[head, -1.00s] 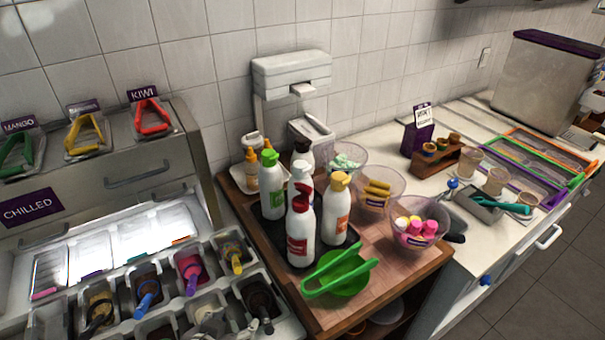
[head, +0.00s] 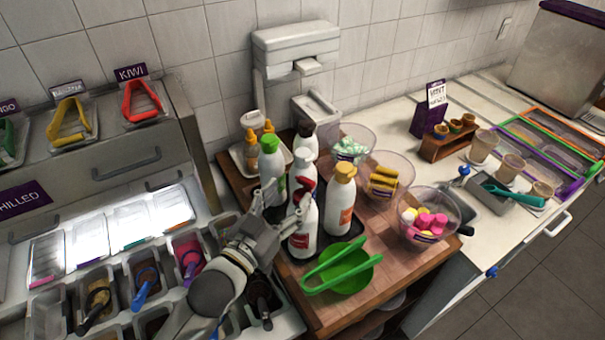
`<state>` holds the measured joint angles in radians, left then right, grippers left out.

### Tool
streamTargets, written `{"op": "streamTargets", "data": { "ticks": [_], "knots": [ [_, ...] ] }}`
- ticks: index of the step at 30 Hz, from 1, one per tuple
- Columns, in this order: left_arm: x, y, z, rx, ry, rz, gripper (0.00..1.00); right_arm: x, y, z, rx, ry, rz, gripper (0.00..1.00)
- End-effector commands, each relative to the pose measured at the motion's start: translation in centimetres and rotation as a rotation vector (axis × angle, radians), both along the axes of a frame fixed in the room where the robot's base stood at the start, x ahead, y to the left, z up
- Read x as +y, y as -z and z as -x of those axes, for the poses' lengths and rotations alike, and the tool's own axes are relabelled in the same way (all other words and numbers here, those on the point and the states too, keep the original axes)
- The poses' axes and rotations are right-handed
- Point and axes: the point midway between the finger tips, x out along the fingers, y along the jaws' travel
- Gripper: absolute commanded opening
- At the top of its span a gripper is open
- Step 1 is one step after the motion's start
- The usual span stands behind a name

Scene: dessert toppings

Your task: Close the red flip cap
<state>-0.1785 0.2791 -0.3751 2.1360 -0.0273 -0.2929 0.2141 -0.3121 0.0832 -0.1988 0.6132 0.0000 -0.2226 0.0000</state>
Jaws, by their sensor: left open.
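The bottle with the red label (head: 305,232) is white and stands upright at the front of the bottle group on a dark tray. Its red flip cap (head: 304,190) sits on top, and its lid looks raised. My left gripper (head: 272,203) comes in from the lower left and is open, with its fingers just left of this bottle. I cannot tell whether a finger touches the bottle. The fingertips are small and partly lost against the bottles behind. My right gripper is out of view.
A green dish (head: 350,277) with green tongs lies in front. Clear bowls (head: 428,215) stand to the right. Topping bins (head: 150,280) lie under my left arm.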

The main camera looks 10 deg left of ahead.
Motion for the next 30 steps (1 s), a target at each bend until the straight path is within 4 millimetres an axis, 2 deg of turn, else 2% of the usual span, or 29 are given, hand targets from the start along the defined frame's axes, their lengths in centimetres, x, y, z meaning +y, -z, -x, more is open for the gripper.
{"op": "streamTargets", "data": {
  "ticks": [1,6,12,18,26,30],
  "knots": [
    [-0.4,-0.4,-0.9,-0.001,-0.001,0.000,0.60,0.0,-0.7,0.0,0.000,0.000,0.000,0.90],
    [-1.5,-0.4,-3.3,-0.001,0.000,0.001,0.60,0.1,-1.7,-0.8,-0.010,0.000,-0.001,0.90],
    [-2.3,-0.2,-5.2,0.000,-0.001,0.001,0.60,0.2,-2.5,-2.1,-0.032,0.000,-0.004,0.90],
    [-2.7,-0.1,-6.0,0.001,0.000,0.001,0.60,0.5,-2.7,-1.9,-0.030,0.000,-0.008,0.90],
    [-2.7,0.0,-6.0,0.001,0.000,0.001,0.60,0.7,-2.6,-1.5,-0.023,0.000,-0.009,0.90],
    [-2.7,0.0,-6.0,0.001,0.000,0.001,0.43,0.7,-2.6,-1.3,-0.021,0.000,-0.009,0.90]
  ]
}}
